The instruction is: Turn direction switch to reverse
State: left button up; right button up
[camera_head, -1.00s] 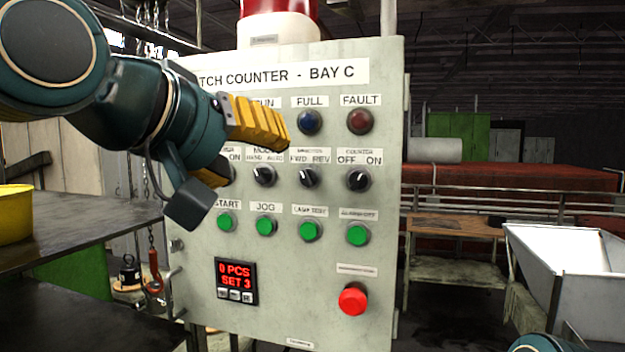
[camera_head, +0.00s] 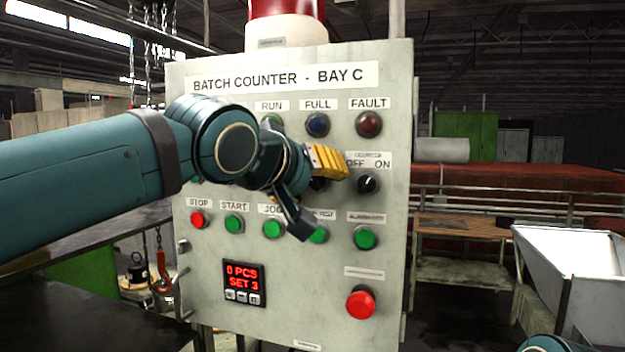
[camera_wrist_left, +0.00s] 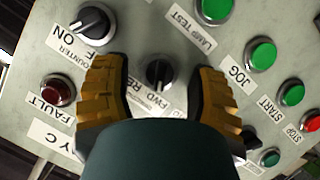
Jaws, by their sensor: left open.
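The direction switch is a small black knob on the grey control panel (camera_head: 330,270). In the head view only part of the switch (camera_head: 318,185) shows, below my left gripper's fingers. In the left wrist view the switch (camera_wrist_left: 159,73) sits between the two yellow fingers, with FWD and REV labels beside it. My left gripper (camera_head: 330,163) is open, its fingers on either side of the knob in the wrist view (camera_wrist_left: 158,88). A gap shows between knob and fingers; contact with the panel is unclear. Which way the knob points is hard to tell. My right gripper is not in view.
The black counter switch (camera_head: 368,184) is right of the fingers. Green buttons (camera_head: 365,237) run below, with a red mushroom button (camera_head: 361,303) lower right. FULL (camera_head: 317,124) and FAULT (camera_head: 369,124) lamps are above. A white hopper (camera_head: 575,265) stands at right.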

pick_arm(q)
jog(key=shift+w, duration=0.1)
grip_shut()
dwell(0.7)
jog(key=shift+d+m+y+p, duration=0.1)
jog(key=shift+m+y+p, duration=0.3)
jog(key=shift+m, duration=0.2)
jog(key=shift+f+m+y, duration=0.1)
jog(key=shift+m+y, duration=0.6)
jog(key=shift+m, duration=0.2)
jog(key=shift+d+f+m+t+y, duration=0.1)
jog(key=shift+m+t+y, duration=0.3)
jog(key=shift+m+y, duration=0.6)
jog(key=shift+m+t+y+b, duration=0.3)
jog(key=shift+m+t+y, duration=0.3)
jog(key=shift+m, duration=0.9)
jog(key=shift+f, duration=0.1)
